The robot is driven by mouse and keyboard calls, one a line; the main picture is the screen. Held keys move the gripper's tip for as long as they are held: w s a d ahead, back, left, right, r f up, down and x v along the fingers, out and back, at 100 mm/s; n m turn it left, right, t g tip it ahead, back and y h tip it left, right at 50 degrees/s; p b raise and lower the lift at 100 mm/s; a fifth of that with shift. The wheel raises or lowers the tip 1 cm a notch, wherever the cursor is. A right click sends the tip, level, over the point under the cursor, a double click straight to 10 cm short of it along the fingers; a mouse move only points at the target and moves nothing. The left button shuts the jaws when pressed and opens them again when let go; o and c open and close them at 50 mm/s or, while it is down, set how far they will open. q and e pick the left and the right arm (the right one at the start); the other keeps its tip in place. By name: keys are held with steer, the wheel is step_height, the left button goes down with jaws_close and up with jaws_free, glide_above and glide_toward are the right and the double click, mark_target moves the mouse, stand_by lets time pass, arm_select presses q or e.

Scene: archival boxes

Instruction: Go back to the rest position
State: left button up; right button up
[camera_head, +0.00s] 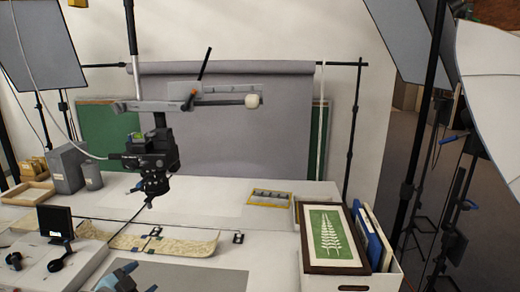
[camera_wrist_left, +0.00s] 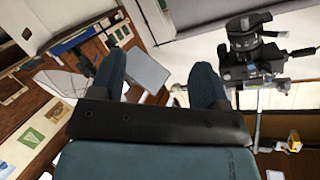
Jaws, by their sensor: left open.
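My left gripper (camera_head: 128,278) shows at the bottom edge of the head view, low over the front of the table. Only its blue-grey end is in view there. In the left wrist view my left gripper (camera_wrist_left: 157,68) has its two dark teal fingers wide apart, with nothing held between them. My right gripper is in neither view. A white box (camera_head: 380,282) stands at the table's front right.
The white table (camera_head: 225,192) holds a camera on an overhead stand (camera_head: 153,158), a long pale strip (camera_head: 180,242), a small yellow-edged tray (camera_head: 270,198), a console with a black screen (camera_head: 56,222) and grey boxes (camera_head: 66,168). Light stands (camera_head: 412,150) rise at the right.

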arm_select(q)
steer(key=s+d+f+n+g+y, duration=0.1)
steer(key=s+d+f+n, duration=0.3)
steer(key=s+f, duration=0.7)
steer(key=s+d+f+n+g+y, duration=0.1)
steer(key=s+d+f+n, duration=0.3)
steer(key=s+f, duration=0.6)
steer(key=s+d+g, duration=0.1)
steer(key=s+d, duration=0.1)
steer(key=s, duration=0.5)
steer(key=shift+s+d+f, duration=0.15)
steer(key=shift+d+f, duration=0.2)
